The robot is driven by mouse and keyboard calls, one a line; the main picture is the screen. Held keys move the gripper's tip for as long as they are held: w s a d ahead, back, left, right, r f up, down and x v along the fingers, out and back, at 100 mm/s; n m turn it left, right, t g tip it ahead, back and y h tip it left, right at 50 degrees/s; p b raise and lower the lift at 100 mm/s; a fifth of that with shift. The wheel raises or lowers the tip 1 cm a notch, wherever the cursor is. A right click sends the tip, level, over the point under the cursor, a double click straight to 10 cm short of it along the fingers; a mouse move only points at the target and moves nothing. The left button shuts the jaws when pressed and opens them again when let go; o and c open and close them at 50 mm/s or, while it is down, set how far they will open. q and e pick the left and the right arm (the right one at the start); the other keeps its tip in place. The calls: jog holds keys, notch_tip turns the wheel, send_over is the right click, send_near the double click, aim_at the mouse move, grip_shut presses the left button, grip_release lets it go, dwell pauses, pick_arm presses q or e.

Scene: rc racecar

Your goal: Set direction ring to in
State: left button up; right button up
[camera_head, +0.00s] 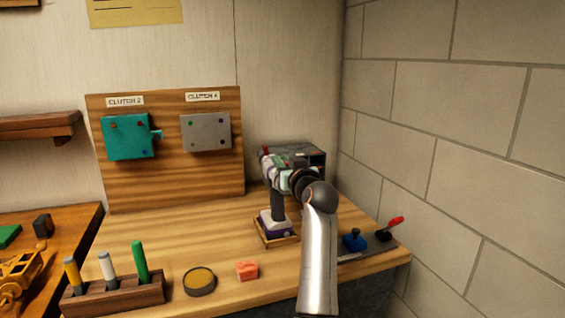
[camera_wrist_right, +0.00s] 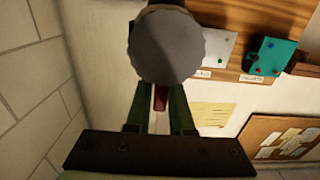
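A tool with a dark upright grip (camera_head: 278,205) and a purple-and-white foot stands in a small wooden tray (camera_head: 273,240) on the bench. My right gripper (camera_head: 276,172) is at the tool's top, which it and my arm partly cover. In the right wrist view a grey, ridged round part (camera_wrist_right: 168,46) lies in front of my fingertips, and it may be the ring. The two dark green fingers (camera_wrist_right: 160,112) are apart, with a dark red piece (camera_wrist_right: 160,97) between them. Their tips are hidden behind the round part, so contact is unclear. Any ring marking is not readable. My left gripper is out of view.
A wooden board (camera_head: 170,180) carries a teal box (camera_head: 128,138) and a grey box (camera_head: 205,132). A grey case (camera_head: 312,154) stands behind the tool. A marker rack (camera_head: 115,296), round tin (camera_head: 200,282) and orange block (camera_head: 247,271) are in front. A brick wall (camera_head: 460,150) closes the right.

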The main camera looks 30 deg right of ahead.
grip_shut()
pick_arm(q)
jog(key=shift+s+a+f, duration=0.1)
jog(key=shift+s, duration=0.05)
